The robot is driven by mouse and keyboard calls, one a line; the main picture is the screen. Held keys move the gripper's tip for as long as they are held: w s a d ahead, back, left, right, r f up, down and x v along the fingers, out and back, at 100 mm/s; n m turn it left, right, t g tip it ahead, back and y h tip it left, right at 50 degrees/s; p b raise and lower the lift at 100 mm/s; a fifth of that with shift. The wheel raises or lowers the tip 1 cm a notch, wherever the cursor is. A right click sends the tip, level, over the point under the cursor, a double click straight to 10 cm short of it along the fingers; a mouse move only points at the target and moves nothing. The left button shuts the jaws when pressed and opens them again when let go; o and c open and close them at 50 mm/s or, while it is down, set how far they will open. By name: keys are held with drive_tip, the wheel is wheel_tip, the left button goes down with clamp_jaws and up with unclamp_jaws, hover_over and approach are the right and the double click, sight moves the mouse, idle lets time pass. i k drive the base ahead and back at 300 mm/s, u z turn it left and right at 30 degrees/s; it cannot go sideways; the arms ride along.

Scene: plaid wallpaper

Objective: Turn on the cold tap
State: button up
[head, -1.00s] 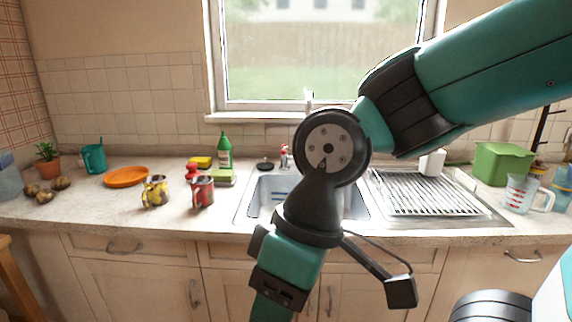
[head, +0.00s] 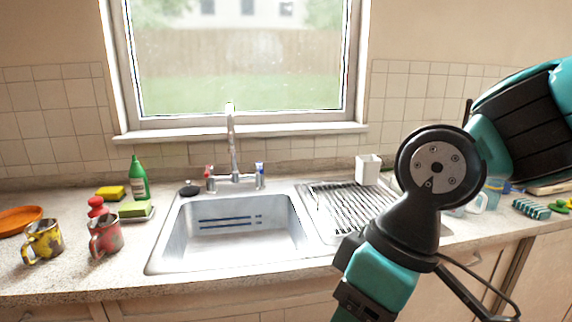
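The tap stands behind the sink, with a tall upright spout (head: 232,145) in the middle. On its left is a handle marked red (head: 210,178). On its right is a handle marked blue (head: 259,175), which looks like the cold one. I see no water below the spout. My arm is at the right of the head view, over the drainer side, apart from the tap. My gripper is out of the frame, below the lower edge.
The steel sink (head: 165,250) is empty. To its right is a drainer (head: 322,222) with a white holder (head: 368,169) behind. To its left are a green bottle (head: 139,178), a red mug (head: 106,238) and a yellow-patterned mug (head: 43,241). A window is behind the tap.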

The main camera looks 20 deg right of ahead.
sight(259, 166)
drive_tip(key=k, duration=0.55)
drive_tip(key=u, duration=0.5)
drive_tip(key=i, duration=1.3)
drive_tip(key=u, duration=0.35)
